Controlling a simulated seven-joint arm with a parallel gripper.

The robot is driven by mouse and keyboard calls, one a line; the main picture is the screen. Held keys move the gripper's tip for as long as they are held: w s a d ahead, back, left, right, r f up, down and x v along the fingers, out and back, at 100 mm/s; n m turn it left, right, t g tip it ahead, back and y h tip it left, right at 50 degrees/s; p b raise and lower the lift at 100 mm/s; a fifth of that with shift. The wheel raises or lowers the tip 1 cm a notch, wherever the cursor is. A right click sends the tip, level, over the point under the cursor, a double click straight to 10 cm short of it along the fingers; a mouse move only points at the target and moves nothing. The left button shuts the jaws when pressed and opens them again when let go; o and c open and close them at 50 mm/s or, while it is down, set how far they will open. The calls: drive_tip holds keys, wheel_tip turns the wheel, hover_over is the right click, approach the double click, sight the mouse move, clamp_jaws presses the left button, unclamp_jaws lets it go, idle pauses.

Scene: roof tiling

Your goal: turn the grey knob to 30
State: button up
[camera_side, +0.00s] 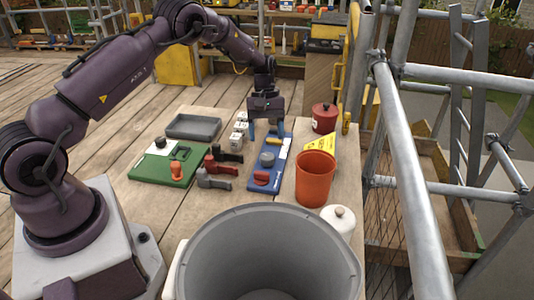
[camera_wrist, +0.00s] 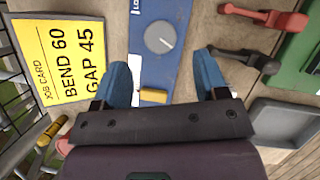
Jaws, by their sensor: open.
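The grey knob (camera_wrist: 160,37) is a round dial on a blue panel (camera_wrist: 178,75), with a short pale mark toward the lower right in the wrist view. I cannot read any scale numbers around it. In the side view the knob (camera_side: 267,159) sits mid-panel, between a red part (camera_side: 261,177) and a yellow piece (camera_side: 273,141). My gripper (camera_wrist: 162,63) is open, its two blue fingers apart and empty. In the wrist view the fingertips lie to either side of the panel, a little below the knob. In the side view my gripper (camera_side: 266,132) is over the panel's far end.
A yellow job card (camera_wrist: 62,52) reads BEND 60, GAP 45. Red and dark-grey clamp-like tools (camera_side: 222,160) and a green board (camera_side: 150,174) lie left of the panel. An orange pot (camera_side: 315,180), a red lidded pot (camera_side: 324,118) and a large grey bucket (camera_side: 200,262) stand nearby.

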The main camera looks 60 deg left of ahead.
sight(267, 156)
drive_tip(key=x, duration=0.6)
drive_tip(key=c, duration=0.9)
drive_tip(key=shift+m, duration=0.3)
drive_tip(key=o, duration=0.9)
drive_tip(key=v, duration=1.3)
